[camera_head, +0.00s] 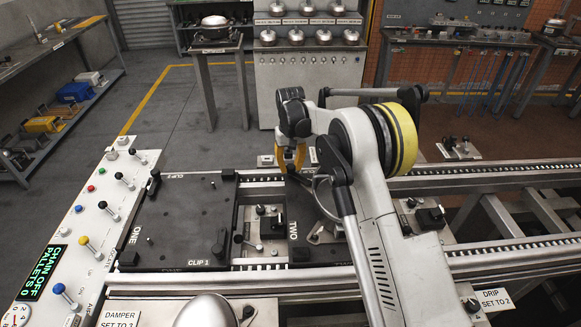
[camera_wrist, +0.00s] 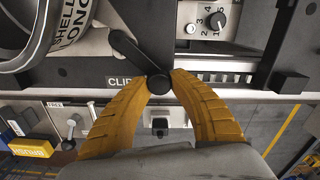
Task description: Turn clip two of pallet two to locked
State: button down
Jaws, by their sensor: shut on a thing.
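Pallet two (camera_head: 298,232) is the dark plate marked TWO, partly hidden behind my arm in the head view. Its clip (camera_wrist: 128,50) is a black lever with a round hub, at the plate's edge in the wrist view. The lever points up and left from the hub. A CLIP label (camera_wrist: 118,82) sits beside it; its number is hidden. My gripper (camera_wrist: 158,80), with yellow ribbed fingers, is shut on the clip's hub, one finger on each side. In the head view my gripper (camera_head: 291,160) is at the far edge of pallet two, where the clip is hidden.
Pallet one (camera_head: 180,225) lies to the left, with its own black clips. A metal ring marked SHELL LONG (camera_wrist: 45,35) and a numbered dial (camera_wrist: 216,20) are near the clip. A control panel (camera_head: 95,215) borders the left side. Conveyor rails (camera_head: 500,257) run to the right.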

jog(key=c, duration=1.1)
grip_release()
jog(key=shift+c, duration=0.2)
jog(key=shift+r, duration=0.1)
notch_tip(320, 180, up, 12)
